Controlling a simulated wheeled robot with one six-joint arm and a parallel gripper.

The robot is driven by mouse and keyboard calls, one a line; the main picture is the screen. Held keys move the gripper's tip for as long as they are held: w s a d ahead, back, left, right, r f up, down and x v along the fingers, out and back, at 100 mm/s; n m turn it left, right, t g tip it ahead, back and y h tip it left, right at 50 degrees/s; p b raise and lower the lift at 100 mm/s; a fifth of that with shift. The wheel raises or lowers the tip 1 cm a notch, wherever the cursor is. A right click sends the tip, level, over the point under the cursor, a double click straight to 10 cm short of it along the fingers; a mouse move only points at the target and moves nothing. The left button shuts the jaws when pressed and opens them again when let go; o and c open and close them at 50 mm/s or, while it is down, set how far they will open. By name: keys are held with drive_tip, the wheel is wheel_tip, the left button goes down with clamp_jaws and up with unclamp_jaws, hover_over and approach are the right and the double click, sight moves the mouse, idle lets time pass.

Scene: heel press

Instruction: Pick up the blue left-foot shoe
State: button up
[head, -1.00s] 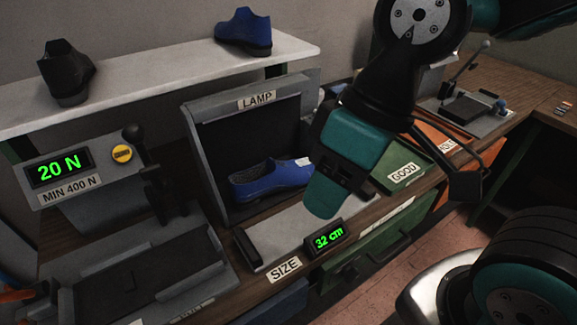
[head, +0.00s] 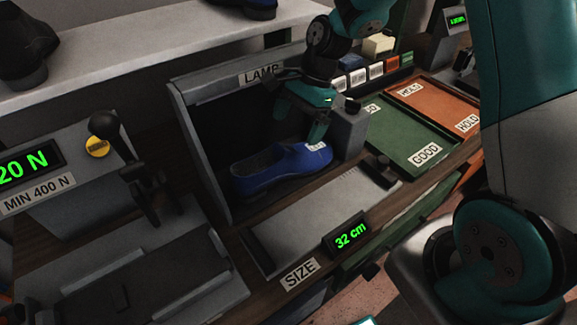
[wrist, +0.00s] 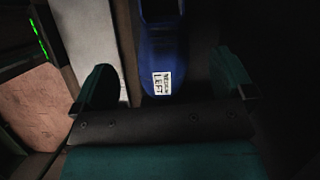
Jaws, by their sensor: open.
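The blue left-foot shoe (head: 283,168) lies in the lamp booth (head: 205,140), its opening to the left and its toe to the right. In the wrist view the shoe (wrist: 162,50) carries a white label reading LEFT. My gripper (head: 318,125) is over the toe end in the head view. In the wrist view my gripper (wrist: 165,88) is open, one finger on each side of the shoe's line, with a gap on both sides. I cannot tell how far the fingertips are above the shoe.
The size gauge (head: 310,215) with a 32 cm display lies in front of the booth. A press (head: 140,170) stands at left. A green GOOD tray (head: 400,135) and an orange tray (head: 435,100) are at right. A shelf (head: 120,65) behind bears a black shoe (head: 25,45) and another blue shoe (head: 243,8).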

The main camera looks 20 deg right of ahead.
sight(290, 147)
drive_tip(key=shift+w+d+f+m, duration=0.2)
drive_tip(key=shift+f+m, duration=0.15)
drive_tip(key=shift+f, duration=0.25)
drive_tip(key=shift+w+d+f+m, duration=0.15)
drive_tip(key=shift+f+m, duration=0.2)
drive_tip(key=shift+f, duration=0.2)
drive_tip(key=p+x, duration=0.1)
drive_tip(key=x, duration=0.2)
drive_tip(key=p+x, duration=0.1)
drive_tip(key=x, duration=0.3)
drive_tip(key=shift+s+a+r, duration=0.1)
drive_tip(key=shift+a+r, duration=0.05)
drive_tip(key=shift+a, duration=0.1)
drive_tip(key=c, duration=1)
